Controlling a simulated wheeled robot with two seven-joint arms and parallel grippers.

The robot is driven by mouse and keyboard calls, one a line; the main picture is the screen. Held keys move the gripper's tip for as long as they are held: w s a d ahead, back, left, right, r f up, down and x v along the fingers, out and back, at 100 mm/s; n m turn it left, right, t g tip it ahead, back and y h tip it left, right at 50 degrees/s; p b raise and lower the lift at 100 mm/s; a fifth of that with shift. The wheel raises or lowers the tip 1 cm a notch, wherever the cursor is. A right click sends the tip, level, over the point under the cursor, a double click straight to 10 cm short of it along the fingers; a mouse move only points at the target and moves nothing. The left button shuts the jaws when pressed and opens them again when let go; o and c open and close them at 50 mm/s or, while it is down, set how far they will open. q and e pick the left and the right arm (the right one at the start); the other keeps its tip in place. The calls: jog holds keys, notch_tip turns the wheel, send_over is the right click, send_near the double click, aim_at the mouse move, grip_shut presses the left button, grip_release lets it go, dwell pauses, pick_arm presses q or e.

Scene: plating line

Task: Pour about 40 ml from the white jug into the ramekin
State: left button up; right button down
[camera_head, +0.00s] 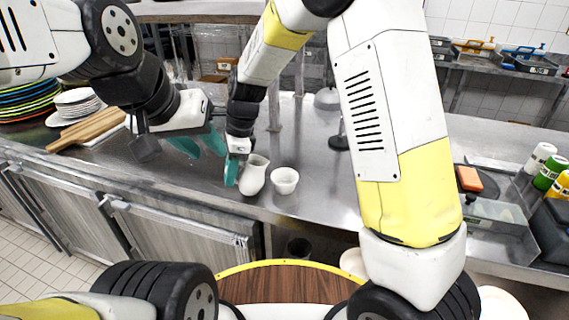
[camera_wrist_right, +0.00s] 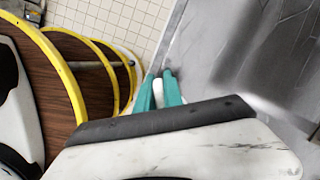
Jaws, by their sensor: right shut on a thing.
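The white jug (camera_head: 252,178) is at the front of the steel counter, just left of the ramekin, its mouth leaning slightly right. I cannot tell whether its base touches the counter. The small white ramekin (camera_head: 285,182) stands upright beside it with a narrow gap. My right gripper (camera_head: 232,172) is shut on the jug from its left side. In the right wrist view, a white part of the jug (camera_wrist_right: 158,92) shows between the teal fingers. My left gripper (camera_head: 200,144) is open and empty above the counter, left of the jug. The contents of jug and ramekin cannot be made out.
Wooden boards (camera_head: 88,129), stacked white plates (camera_head: 76,103) and coloured plates (camera_head: 28,104) are at the left. A clear bin (camera_head: 497,213), an orange sponge (camera_head: 469,179) and bottles (camera_head: 540,157) are at the right. The counter's front edge is close to the jug.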

jog(key=shift+w+d+r+y, duration=0.15)
jog(key=shift+d+r+y, duration=0.1)
jog(key=shift+d+y, duration=0.1)
jog(key=d+r+y, duration=0.2)
jog(key=r, duration=0.1)
jog(key=w+d+r+g+y, duration=0.1)
jog(key=shift+r, duration=0.3)
jog(key=y, duration=0.1)
jog(key=d+g+y, duration=0.1)
jog(key=y, duration=0.1)
jog(key=shift+w+r, duration=0.1)
jog(key=shift+d+y, duration=0.2)
jog(key=shift+y, duration=0.15)
jog(key=shift+w+r, duration=0.1)
jog(key=shift+w+d+r+g+y+p, duration=0.1)
jog(key=shift+d+r+g+y+p, duration=0.3)
jog(key=shift+y, duration=0.3)
jog(key=shift+r, duration=0.15)
jog(key=shift+w+d+y+p, duration=0.1)
jog(key=shift+d+y+p, duration=0.3)
jog(key=shift+y+p, duration=0.4)
dwell(1.0)
